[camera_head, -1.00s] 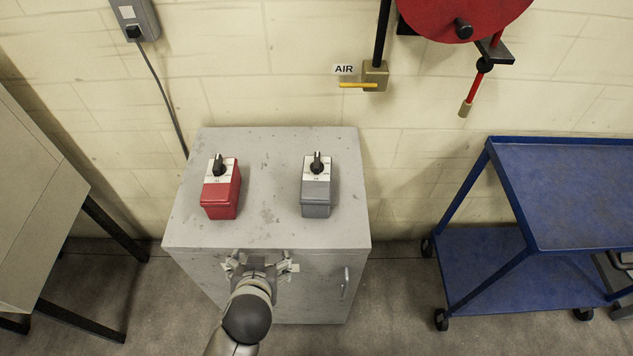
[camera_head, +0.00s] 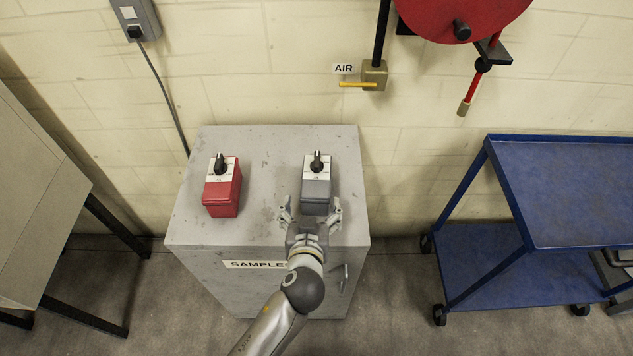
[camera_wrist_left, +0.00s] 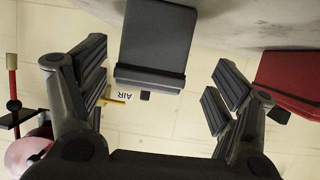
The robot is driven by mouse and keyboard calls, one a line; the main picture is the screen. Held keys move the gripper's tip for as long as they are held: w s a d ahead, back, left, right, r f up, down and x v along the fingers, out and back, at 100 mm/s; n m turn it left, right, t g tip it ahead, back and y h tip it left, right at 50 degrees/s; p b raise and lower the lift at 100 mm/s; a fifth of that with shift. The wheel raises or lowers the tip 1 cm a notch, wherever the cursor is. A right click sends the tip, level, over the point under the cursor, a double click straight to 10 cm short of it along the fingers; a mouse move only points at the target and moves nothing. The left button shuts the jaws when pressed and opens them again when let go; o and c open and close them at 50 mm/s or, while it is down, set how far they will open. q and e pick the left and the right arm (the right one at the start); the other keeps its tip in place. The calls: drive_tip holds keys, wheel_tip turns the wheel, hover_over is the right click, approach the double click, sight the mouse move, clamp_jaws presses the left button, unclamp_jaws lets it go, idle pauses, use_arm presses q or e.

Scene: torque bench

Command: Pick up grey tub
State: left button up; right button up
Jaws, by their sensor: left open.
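The grey tub (camera_head: 316,190) stands on the right half of the grey cabinet's top (camera_head: 262,205). It is a small grey box with a white-labelled upper part and a black knob. In the left wrist view, which is upside down, the grey tub (camera_wrist_left: 155,40) shows dark in the gap between the fingers. My left gripper (camera_head: 310,211) is open at the near side of the grey tub, its fingers spread to either side of the tub's near end. No contact between fingers and tub is visible. My right gripper is out of view.
A similar red tub (camera_head: 222,192) stands left on the cabinet and shows at the right of the wrist view (camera_wrist_left: 290,80). The cabinet front has a SAMPLES label and a handle. A blue cart (camera_head: 570,200) stands right, a table (camera_head: 40,190) left, and a wall behind.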

sight(315, 203)
use_arm(q)
drive_tip(key=shift+w+d+p, duration=0.15)
drive_tip(key=shift+w+p, duration=0.2)
drive_tip(key=shift+w, duration=0.15)
drive_tip(key=x, duration=0.1)
drive_tip(key=p+x, duration=0.1)
drive_tip(key=x, duration=0.1)
drive_tip(key=shift+d, duration=0.2)
drive_tip(key=shift+w+f, duration=0.35)
drive_tip(key=shift+w, duration=0.1)
drive_tip(key=c, duration=1.2)
drive_tip(key=shift+c, duration=0.4)
drive_tip(key=shift+r, duration=0.2)
